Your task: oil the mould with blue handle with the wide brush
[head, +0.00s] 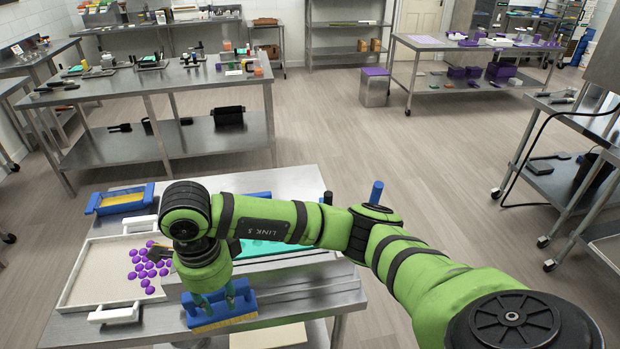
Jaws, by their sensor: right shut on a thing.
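My right arm reaches in from the right over the near metal table. My right gripper (213,297) points down at the table's front and is shut on a blue brush with yellow bristles (222,313), which looks like the wide brush. A teal-green mould (265,248) lies behind my forearm and is mostly hidden by it. A blue upright handle (376,190) stands beyond my arm on the right; I cannot tell which thing it belongs to. A blue-framed piece with a yellow middle (122,200) lies at the table's back left. My left gripper is not in view.
A white tray (80,285) with several purple gummies (150,266) sits on the table's left, close to my gripper. Metal rails (310,288) run along the table's right. A long workbench (150,82) stands behind.

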